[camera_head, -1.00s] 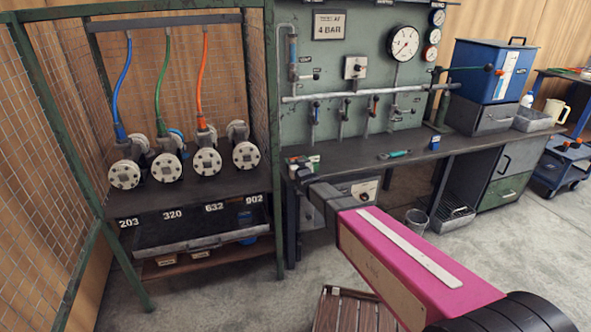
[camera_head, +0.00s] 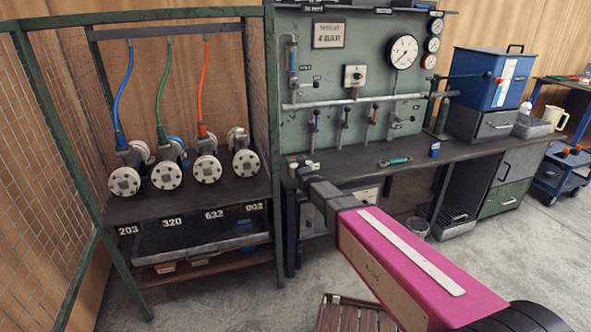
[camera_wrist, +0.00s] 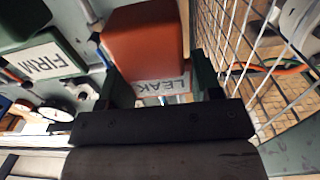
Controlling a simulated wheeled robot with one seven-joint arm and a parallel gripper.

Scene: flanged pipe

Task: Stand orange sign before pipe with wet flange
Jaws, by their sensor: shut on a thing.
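In the wrist view an orange block-like sign (camera_wrist: 145,50) with a white label reading LEAK sits between the dark green fingers of my gripper (camera_wrist: 163,84), which is shut on it. In the head view my gripper (camera_head: 304,171) is at the left end of the bench; the sign is too small or hidden there to make out. Several flanged pipes stand in the cage at left: pipe 203 (camera_head: 125,182), pipe 320 (camera_head: 167,175), pipe 632 (camera_head: 207,169) and pipe 902 (camera_head: 246,163). I cannot tell which flange is wet.
A green sign labelled FIRM (camera_wrist: 45,60) is close at left in the wrist view. Wire mesh (camera_wrist: 235,50) is close at right. A green cage post (camera_head: 273,150) stands between pipes and bench (camera_head: 345,165). A teal-handled tool (camera_head: 396,161) and small blue block (camera_head: 435,149) lie on the bench.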

